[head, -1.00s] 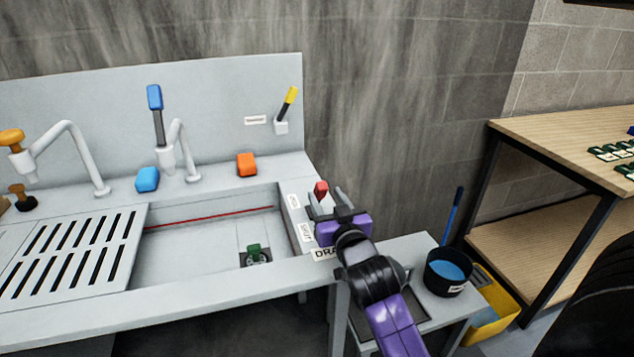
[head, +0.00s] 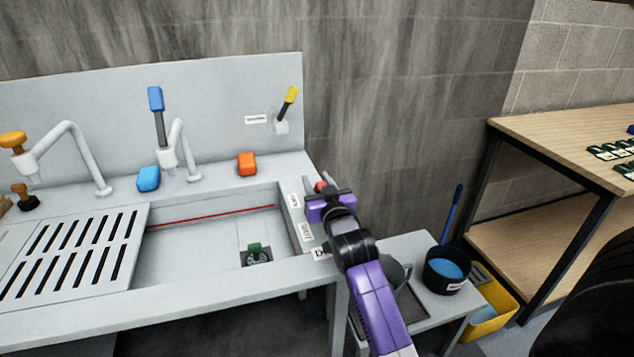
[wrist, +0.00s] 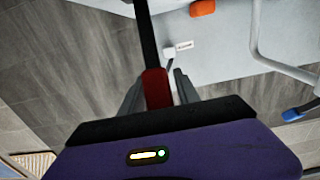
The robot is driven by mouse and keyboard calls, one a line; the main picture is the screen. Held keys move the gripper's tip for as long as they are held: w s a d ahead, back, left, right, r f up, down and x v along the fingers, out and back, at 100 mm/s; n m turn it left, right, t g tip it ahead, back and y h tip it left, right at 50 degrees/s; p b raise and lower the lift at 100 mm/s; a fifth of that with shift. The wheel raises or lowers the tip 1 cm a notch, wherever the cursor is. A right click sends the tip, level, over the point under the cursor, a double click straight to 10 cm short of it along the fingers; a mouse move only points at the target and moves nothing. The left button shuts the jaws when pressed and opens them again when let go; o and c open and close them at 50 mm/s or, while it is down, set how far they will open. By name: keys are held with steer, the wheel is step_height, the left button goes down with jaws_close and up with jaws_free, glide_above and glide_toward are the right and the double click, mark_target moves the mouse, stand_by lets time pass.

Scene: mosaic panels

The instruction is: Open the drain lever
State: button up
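The drain lever has a red grip (head: 320,186) at the right end of the sink, near the wall; its black shaft shows in the wrist view, running up from the red grip (wrist: 157,88). My gripper (head: 320,183) is at the lever, with one finger on each side of the red grip. The fingers look spread, without clear contact. My gripper body hides the lever's lower part in the head view. A green drain piece (head: 255,254) sits in the basin.
Two small labels lie on the sink's right rim (head: 287,215). Taps, a blue lever (head: 156,108), an orange block (head: 247,164) and a yellow lever (head: 289,96) are at the back. A black pot (head: 447,270) stands on the low side table, right of my arm.

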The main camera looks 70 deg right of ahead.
jaws_close()
stand_by(1.2)
